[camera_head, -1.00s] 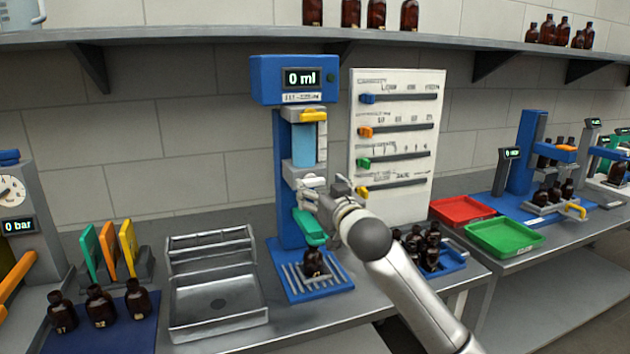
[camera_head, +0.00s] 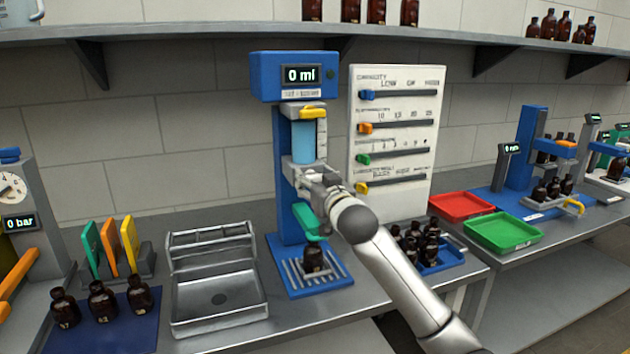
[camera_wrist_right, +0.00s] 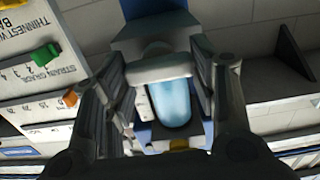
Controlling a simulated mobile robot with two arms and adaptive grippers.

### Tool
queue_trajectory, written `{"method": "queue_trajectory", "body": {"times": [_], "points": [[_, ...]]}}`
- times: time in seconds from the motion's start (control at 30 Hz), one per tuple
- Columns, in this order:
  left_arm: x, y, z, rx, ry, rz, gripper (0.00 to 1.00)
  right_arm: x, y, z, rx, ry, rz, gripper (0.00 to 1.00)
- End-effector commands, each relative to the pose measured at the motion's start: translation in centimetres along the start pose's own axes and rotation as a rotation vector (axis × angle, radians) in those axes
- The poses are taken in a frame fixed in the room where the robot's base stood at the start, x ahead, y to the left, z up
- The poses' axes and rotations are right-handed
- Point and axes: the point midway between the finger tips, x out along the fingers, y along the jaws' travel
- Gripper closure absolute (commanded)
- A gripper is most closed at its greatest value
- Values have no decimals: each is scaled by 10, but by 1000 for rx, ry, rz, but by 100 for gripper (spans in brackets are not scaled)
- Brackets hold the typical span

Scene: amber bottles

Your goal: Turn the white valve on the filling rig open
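The filling rig (camera_head: 283,190) is blue, with a "0 ml" display and a clear tube of blue liquid (camera_head: 303,142). The white valve (camera_wrist_right: 162,69) shows in the right wrist view as a pale bar across the end of the tube. In the head view my right gripper (camera_head: 312,180) is at the rig just below the tube and largely hides the valve. In the wrist view its two fingers stand apart, one on each side of the white bar; I cannot tell whether they touch it. My left gripper is not in view.
A yellow lever (camera_head: 313,113) is above the tube and a green handle (camera_head: 306,222) below my gripper. A slider panel (camera_head: 395,105) is close on the right. A metal tray (camera_head: 218,300) lies left.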

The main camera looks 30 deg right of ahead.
Motion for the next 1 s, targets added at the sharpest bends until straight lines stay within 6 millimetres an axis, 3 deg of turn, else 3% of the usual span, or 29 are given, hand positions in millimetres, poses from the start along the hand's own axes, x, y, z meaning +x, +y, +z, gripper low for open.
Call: {"method": "queue_trajectory", "body": {"times": [0.1, 0.47, 1.0], "points": [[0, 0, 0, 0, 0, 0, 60, 0, 0, 0, 0, 0, -1, 71], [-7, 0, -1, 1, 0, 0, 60, 0, 0, -2, -69, -1, 0, 70], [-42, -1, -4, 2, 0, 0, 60, 0, -2, -2, -521, -2, 0, 70]]}}
